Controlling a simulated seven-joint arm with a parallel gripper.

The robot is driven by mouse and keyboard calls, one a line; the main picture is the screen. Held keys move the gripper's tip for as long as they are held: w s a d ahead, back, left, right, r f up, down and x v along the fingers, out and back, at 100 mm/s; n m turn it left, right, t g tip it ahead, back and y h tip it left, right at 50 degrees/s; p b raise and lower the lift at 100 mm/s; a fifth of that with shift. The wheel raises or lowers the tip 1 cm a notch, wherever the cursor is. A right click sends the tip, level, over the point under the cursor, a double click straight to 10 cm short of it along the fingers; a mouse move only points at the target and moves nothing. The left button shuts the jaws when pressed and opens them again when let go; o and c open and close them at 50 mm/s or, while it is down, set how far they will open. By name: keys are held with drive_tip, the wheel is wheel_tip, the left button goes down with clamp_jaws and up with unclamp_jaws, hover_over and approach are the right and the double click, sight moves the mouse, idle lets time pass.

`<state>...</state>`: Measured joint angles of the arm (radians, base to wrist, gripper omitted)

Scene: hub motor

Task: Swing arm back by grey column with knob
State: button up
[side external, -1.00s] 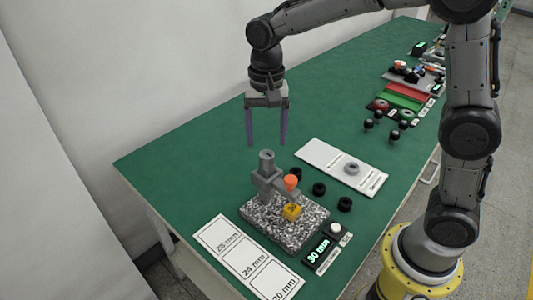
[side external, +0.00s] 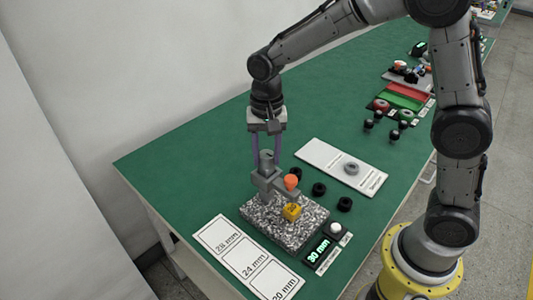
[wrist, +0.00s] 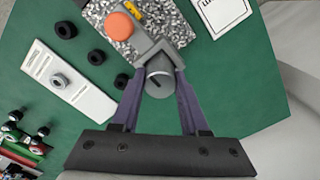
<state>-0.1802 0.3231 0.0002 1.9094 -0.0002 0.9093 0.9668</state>
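The grey column (side external: 267,181) stands on the speckled stone plate (side external: 284,230). Its round slotted top knob also shows in the wrist view (wrist: 159,80). A grey arm (side external: 284,192) reaches out from the column and carries an orange cap (side external: 291,181), also seen in the wrist view (wrist: 124,25). A yellow block (side external: 291,212) sits on the plate beneath the cap. My gripper (side external: 265,168) points down over the column. In the wrist view its two purple fingers (wrist: 160,72) stand on either side of the column, open, with small gaps beside the knob.
Several black rings lie on the green table beside the plate, one here (side external: 319,189). A white board (side external: 342,167) holds a grey ring (side external: 351,168). A 30 mm display (side external: 319,250) and a white size card (side external: 246,258) lie in front.

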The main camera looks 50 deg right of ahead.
clamp_jaws()
drive_tip(key=shift+r, duration=0.1)
idle(0.9)
